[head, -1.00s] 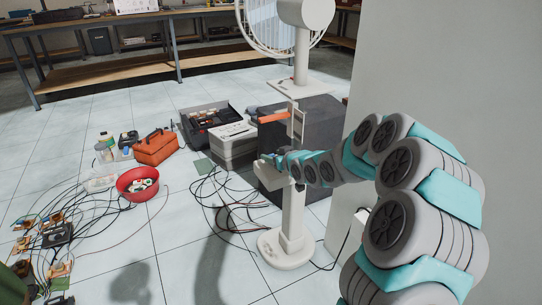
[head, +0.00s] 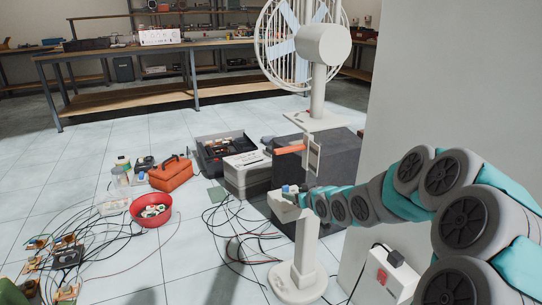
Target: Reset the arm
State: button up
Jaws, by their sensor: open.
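My arm, made of grey round joints and teal links, reaches in from the lower right of the head view. My gripper (head: 289,191) is at its far end, small in the picture, beside the white stand of the fan (head: 322,45). It is open, and I see nothing held in it. I cannot tell whether the gripper touches the post.
A dark grey box (head: 340,160) stands behind the gripper. A pale wall (head: 430,80) is close on the right, with a white socket box (head: 385,278) low on it. A red bowl (head: 151,221), an orange toolbox (head: 171,174) and loose cables lie left.

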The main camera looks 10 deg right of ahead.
jog(key=s+m+g+h, duration=0.1)
jog(key=s+g, duration=0.6)
jog(key=s, duration=1.8)
jog(key=s+r+m+g+h+p, duration=0.1)
jog(key=s+g, duration=0.5)
jog(key=s, duration=1.9)
jog(key=shift+s+a+r+m+g+h, duration=0.2)
jog(key=shift+s+a+m+g+h, duration=0.15)
jog(key=shift+m+h, duration=0.45)
jog(key=shift+w+d, duration=0.1)
